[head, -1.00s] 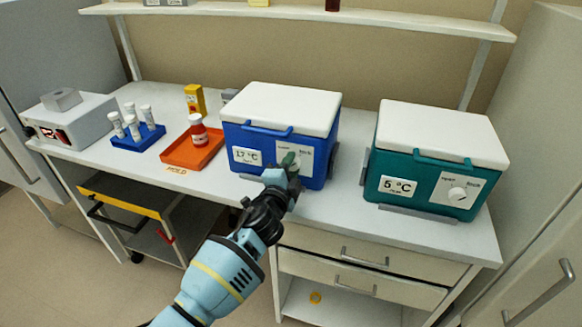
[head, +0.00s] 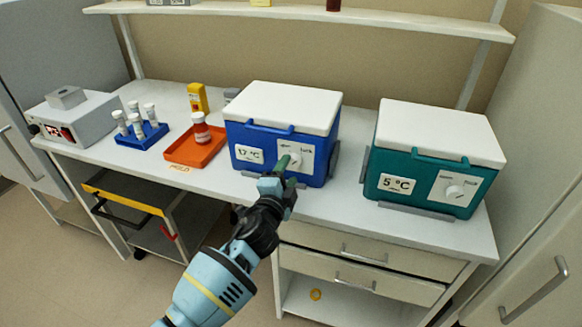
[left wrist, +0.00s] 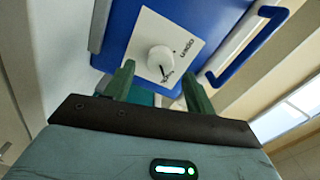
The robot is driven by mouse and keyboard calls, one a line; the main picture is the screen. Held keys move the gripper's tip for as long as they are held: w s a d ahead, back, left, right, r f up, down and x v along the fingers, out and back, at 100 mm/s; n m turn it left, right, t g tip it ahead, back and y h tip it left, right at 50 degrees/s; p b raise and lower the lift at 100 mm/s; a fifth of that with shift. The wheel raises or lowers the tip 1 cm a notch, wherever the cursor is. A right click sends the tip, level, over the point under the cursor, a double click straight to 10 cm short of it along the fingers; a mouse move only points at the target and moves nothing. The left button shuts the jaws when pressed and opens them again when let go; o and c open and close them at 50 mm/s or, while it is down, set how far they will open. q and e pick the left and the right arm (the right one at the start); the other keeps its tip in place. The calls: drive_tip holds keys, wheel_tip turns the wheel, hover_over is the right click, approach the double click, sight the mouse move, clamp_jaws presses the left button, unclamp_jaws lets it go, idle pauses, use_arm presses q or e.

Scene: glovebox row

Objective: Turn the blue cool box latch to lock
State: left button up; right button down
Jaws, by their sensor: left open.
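The blue cool box (head: 240,137) with a white lid stands closed on the bench. Its latch is a round white knob (head: 296,160) on a white plate at the front right, with "lock" printed at the upper right. In the left wrist view the knob (left wrist: 160,60) carries a dark line pointing down toward a small word I cannot read clearly; "open" is to its right. My left gripper (head: 287,172) is in front of the plate. Its two green fingers are apart, and the left wrist view shows nothing between the fingertips (left wrist: 158,86). My right gripper is not in view.
A teal cool box (head: 393,165) with a similar knob stands to the right. An orange tray (head: 182,152) with a bottle, a blue tube rack (head: 127,141) and a grey device (head: 75,122) are to the left. Drawers (head: 345,245) sit below the bench.

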use_arm(q)
drive_tip(key=v, duration=0.4)
idle(0.4)
drive_tip(key=s+a+f+n+g+y, duration=0.1)
drive_tip(key=s+a+f+n+g, duration=0.1)
drive_tip(key=s+a+f+n, duration=0.55)
drive_tip(key=s+a+f+n+g+y, duration=0.1)
drive_tip(key=s+a+f+n+g, duration=0.15)
drive_tip(key=s+f, duration=0.95)
drive_tip(key=s+a+f+n+g, duration=0.2)
drive_tip(key=s+a+f+n, duration=0.1)
drive_tip(key=s, duration=0.7)
drive_tip(key=s+a+f+n+g+y, duration=0.1)
drive_tip(key=s+a+f+n, duration=0.2)
drive_tip(key=s, duration=0.7)
drive_tip(key=shift+s+a+f+n+g+y, duration=0.35)
drive_tip(key=shift+a+f, duration=0.3)
drive_tip(key=shift+a, duration=0.45)
drive_tip(key=shift+w, duration=0.1)
